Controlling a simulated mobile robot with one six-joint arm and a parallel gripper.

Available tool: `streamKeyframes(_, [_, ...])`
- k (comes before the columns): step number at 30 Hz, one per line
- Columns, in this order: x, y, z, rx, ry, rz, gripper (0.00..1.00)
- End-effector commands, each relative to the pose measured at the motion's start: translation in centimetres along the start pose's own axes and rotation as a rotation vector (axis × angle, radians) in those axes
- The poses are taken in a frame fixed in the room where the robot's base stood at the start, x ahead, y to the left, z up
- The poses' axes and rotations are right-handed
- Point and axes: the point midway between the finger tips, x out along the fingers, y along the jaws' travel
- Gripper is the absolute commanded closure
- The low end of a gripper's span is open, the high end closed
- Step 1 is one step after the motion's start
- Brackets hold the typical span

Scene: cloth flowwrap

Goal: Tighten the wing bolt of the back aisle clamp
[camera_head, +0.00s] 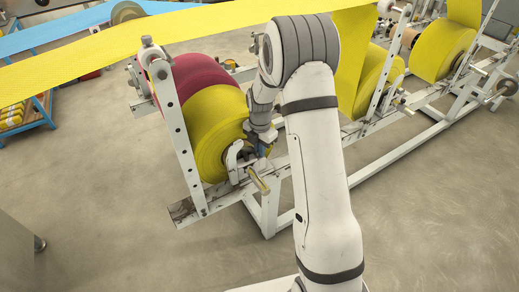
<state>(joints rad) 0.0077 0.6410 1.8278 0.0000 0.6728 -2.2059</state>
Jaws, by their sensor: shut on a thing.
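My gripper (262,150) is small in view at the end of my white arm, pointing down at the front side of the yellow roll. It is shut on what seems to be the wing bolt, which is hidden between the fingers. A white clamp (234,158) with a curved jaw sits against the roll's hub, just left of my gripper. A tan rod or handle (259,181) sticks out below the clamp toward the viewer. I cannot tell how tight the bolt is.
A yellow roll (212,122) and a dark red roll (200,72) hang in a white frame (184,150) with a punched upright. More yellow rolls (438,52) stand at the back right. A yellow web (130,55) crosses overhead. The floor (440,210) at the front right is clear.

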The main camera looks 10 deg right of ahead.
Motion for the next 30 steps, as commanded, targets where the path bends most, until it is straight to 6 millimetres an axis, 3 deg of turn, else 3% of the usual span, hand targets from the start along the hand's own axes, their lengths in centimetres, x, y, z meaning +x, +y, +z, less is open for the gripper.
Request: streamKeyframes(30, [0.00, 0.31, 0.14, 0.925, 0.000, 0.000, 1.00])
